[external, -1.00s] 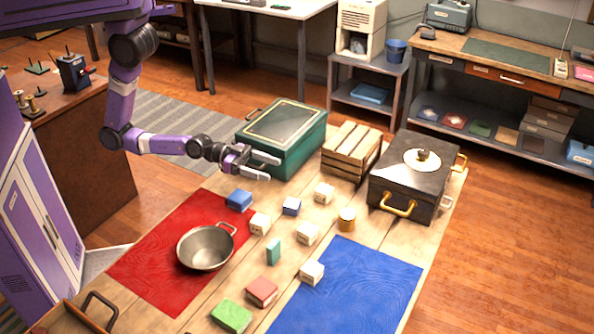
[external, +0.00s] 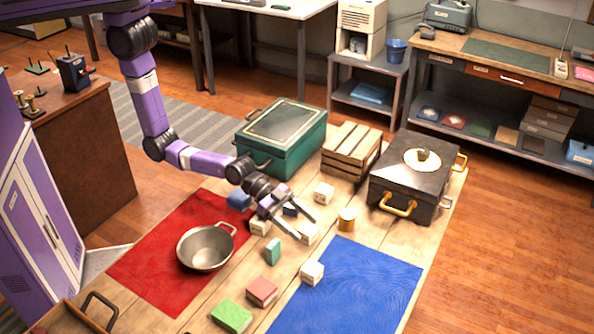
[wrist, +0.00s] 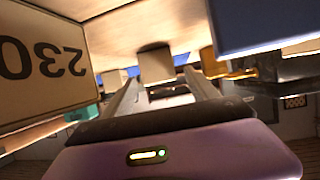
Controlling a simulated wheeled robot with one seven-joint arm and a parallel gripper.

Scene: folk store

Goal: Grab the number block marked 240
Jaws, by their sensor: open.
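My gripper (external: 305,220) is open and empty, low over the table among the blocks. It also shows in the wrist view (wrist: 157,85), with both fingers pointing toward a cream block (wrist: 156,66) a little beyond them. The wrist picture looks upside down. A large cream block marked 230 (wrist: 45,65) is close at its left, and a blue block (wrist: 265,22) is close at its upper right. In the external view, cream blocks stand near the gripper (external: 308,233), (external: 259,228), beyond it (external: 323,193) and on the blue mat's edge (external: 312,272). No 240 marking is legible.
A metal pot (external: 205,262) stands on the red mat (external: 150,262). An orange cylinder (external: 347,219), a teal block (external: 272,251), a red block (external: 262,291) and a green block (external: 231,316) stand nearby. A green chest (external: 285,150), wooden crate (external: 350,165) and black box (external: 405,205) line the back.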

